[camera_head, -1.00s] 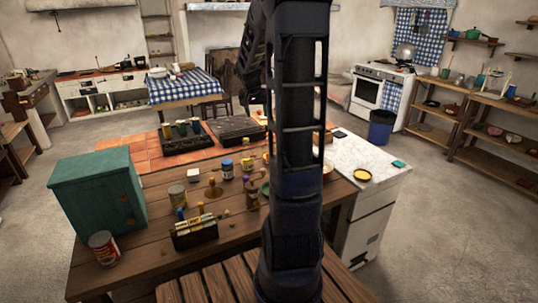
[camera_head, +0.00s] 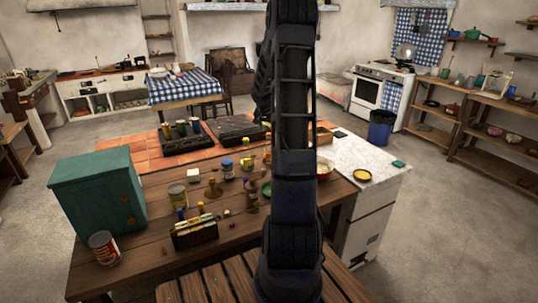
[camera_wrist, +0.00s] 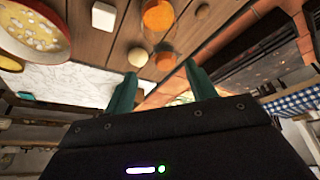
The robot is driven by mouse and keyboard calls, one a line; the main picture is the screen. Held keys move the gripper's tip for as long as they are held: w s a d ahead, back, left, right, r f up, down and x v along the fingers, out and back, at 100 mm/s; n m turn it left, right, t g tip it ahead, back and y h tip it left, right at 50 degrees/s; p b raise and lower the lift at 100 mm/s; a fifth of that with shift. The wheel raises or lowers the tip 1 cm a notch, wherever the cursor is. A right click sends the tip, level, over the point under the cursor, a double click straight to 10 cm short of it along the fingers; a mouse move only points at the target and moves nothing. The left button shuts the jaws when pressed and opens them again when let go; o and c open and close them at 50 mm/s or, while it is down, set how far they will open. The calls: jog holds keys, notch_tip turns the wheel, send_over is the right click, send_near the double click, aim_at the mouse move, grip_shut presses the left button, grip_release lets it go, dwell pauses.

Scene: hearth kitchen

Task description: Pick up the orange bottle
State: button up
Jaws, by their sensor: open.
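My gripper (camera_wrist: 159,69) is open in the wrist view, its two teal fingers apart with nothing held between them. An orange rounded thing (camera_wrist: 165,60) shows close to the gap between the fingertips. A larger orange round thing (camera_wrist: 158,15) shows further up on the wooden table. I cannot tell for sure which of the two is the orange bottle. In the head view my arm covers part of the table, and the gripper cannot be made out clearly there.
A brown ball-like thing (camera_wrist: 138,56), another round one (camera_wrist: 203,11) and a white block (camera_wrist: 103,15) lie near the orange things. A red-rimmed bowl (camera_wrist: 65,48) stands to the left. In the head view, jars, a caddy (camera_head: 194,233) and a green cabinet (camera_head: 97,194) crowd the table.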

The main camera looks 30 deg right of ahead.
aim_at(268, 134)
jog(key=x, duration=0.8)
jog(key=shift+w+a, duration=0.2)
jog(key=shift+w, duration=0.1)
jog(key=shift+r, duration=0.1)
grip_shut()
